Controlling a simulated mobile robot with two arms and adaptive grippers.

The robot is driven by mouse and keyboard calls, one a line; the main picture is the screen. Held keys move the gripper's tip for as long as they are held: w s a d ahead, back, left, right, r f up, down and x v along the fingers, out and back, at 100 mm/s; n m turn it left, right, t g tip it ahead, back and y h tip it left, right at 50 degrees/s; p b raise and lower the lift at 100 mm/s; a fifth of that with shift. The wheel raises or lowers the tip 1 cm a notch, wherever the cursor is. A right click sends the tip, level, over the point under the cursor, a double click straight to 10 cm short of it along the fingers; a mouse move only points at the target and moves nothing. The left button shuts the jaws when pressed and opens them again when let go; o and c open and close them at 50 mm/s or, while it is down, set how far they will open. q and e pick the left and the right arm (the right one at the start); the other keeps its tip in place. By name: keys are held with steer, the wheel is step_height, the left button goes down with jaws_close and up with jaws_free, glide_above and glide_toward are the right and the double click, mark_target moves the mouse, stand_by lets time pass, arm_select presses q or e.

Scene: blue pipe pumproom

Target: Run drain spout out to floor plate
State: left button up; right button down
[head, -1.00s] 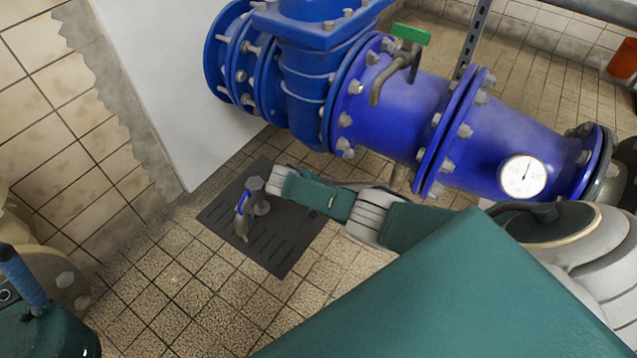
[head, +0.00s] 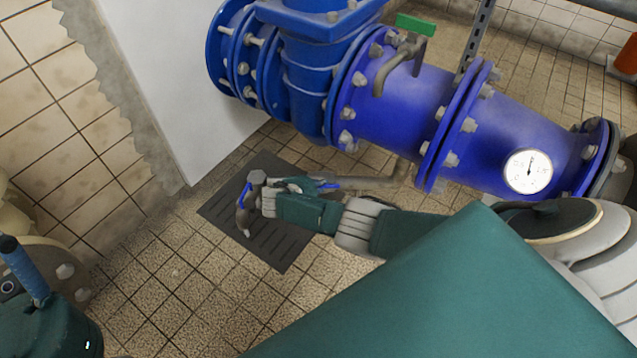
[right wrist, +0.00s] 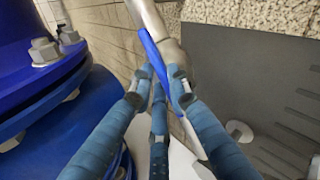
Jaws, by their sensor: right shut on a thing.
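The drain spout, a grey-brown bent pipe (head: 378,182), comes from under the big blue pipe and runs left toward my right gripper (head: 312,184). In the right wrist view the blue fingers of that gripper (right wrist: 163,82) are shut on the spout (right wrist: 150,18), which has a bright blue strip along it. My forearm hides part of the hold in the head view. The dark slotted floor plate (head: 285,243) lies left of the spout; it fills the right of the wrist view (right wrist: 250,70). A blue finger of my left gripper (head: 22,265) shows at the lower left edge; its opening is unclear.
The blue flanged pipe (head: 400,110) with a gauge (head: 528,171) and green-handled tap (head: 410,45) is behind. Tiled floor (head: 180,275) in front is clear.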

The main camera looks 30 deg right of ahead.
steer(key=shift+a, duration=0.1)
stand_by(0.3)
steer(key=c, duration=1.7)
jaws_free()
steer(key=shift+o, duration=0.2)
steer(key=v, duration=1.2)
